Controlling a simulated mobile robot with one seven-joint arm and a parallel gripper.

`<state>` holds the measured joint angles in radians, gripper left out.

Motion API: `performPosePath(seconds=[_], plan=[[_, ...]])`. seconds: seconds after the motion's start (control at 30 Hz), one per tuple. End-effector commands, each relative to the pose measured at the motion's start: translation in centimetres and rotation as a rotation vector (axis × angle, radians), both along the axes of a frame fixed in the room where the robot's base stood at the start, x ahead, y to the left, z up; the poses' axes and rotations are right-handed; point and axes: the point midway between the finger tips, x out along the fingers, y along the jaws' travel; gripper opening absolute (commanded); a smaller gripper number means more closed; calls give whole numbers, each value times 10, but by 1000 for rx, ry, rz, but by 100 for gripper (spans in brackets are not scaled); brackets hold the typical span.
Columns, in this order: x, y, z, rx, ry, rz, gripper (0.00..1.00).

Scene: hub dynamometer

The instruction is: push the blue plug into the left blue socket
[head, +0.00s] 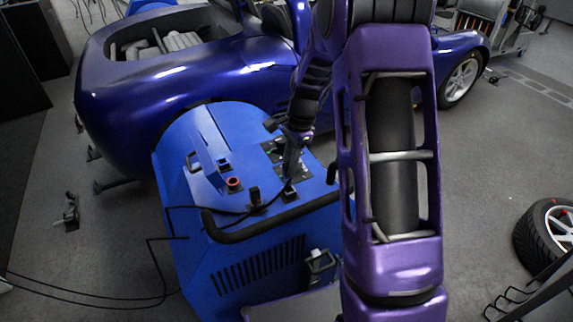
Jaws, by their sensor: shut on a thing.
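My gripper (291,172) points down at the top panel of the blue dynamometer cabinet (180,175), right of the panel's middle. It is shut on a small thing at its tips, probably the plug. The plug's blue colour is too small to make out, and my fingers mostly hide it. A dark socket panel (306,171) lies under and around the gripper. I cannot pick out the left blue socket, nor tell whether the plug touches it. A black cable (232,213) runs over the panel toward the gripper tips.
A red button (233,184) and a small blue part (223,163) sit left of the gripper. A black upright fitting (255,198) and a black handle bar (270,224) are at the near edge. A blue car (180,75) stands behind. A loose wheel (548,235) is at right.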

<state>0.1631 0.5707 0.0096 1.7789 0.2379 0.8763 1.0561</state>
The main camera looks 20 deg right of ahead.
Motion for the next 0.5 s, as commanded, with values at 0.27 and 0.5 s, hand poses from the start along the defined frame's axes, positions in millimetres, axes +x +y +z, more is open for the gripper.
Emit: performPosePath(seconds=[0.27, 0.5], plan=[[20, 5, 0, 0, 0, 2, 0], [39, 9, 0, 0, 0, 2, 0]])
